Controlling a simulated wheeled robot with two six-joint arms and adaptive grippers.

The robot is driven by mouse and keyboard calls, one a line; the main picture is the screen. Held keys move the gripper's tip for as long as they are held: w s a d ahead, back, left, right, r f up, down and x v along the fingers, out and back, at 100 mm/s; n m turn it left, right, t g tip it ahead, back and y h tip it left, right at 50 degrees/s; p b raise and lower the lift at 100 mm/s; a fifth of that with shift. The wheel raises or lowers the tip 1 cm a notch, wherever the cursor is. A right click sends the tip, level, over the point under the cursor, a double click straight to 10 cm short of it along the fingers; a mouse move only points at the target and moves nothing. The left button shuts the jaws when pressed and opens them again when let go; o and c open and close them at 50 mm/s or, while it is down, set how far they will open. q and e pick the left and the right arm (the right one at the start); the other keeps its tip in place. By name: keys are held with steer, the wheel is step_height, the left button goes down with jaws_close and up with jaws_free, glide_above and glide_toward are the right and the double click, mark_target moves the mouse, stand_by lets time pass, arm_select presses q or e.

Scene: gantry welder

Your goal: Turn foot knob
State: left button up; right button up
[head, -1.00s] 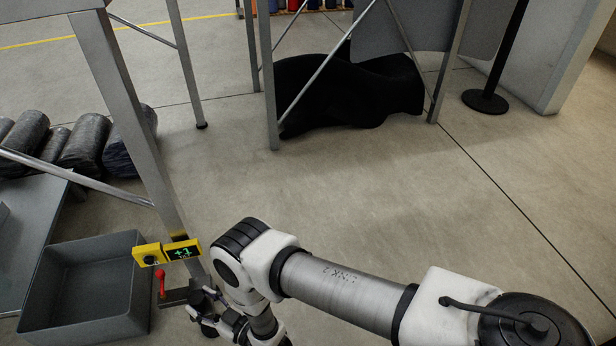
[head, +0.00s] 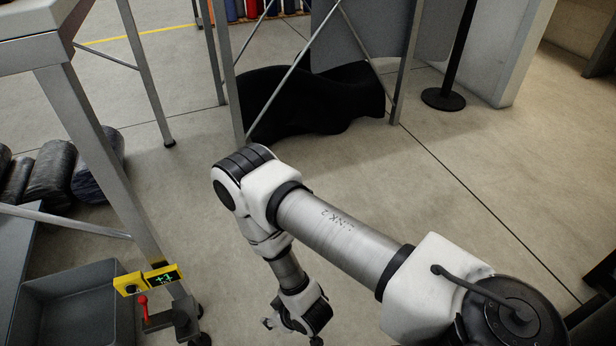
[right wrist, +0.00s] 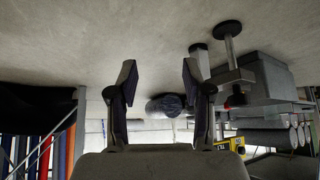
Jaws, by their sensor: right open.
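The table leg (head: 105,165) carries a yellow box with a dark knob (head: 130,286) and a display with green figures (head: 164,278). Below it is a red-handled lever (head: 143,303) on a dark bracket (head: 172,318) near the leg's foot. My right gripper (head: 292,331) is right of the foot, apart from it, pointing down. In the right wrist view, with the floor at the top, its two fingers are spread and empty (right wrist: 158,78). The round foot (right wrist: 229,28), its stem and the bracket (right wrist: 230,80) stand right of the fingers. My left gripper is out of view.
A grey bin (head: 75,305) stands left of the leg. Dark rolls (head: 50,172) lie further back. A black draped heap (head: 310,100) lies under a second frame (head: 228,70).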

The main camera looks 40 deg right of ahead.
steer(key=s+d+r+m+g+h+p, duration=0.1)
steer(key=s+d+r+g, duration=0.2)
steer(key=s, duration=0.5)
steer(key=shift+s+d+r+m+g, duration=0.2)
steer(key=shift+d+r+m+g, duration=0.15)
steer(key=shift+d+r, duration=0.25)
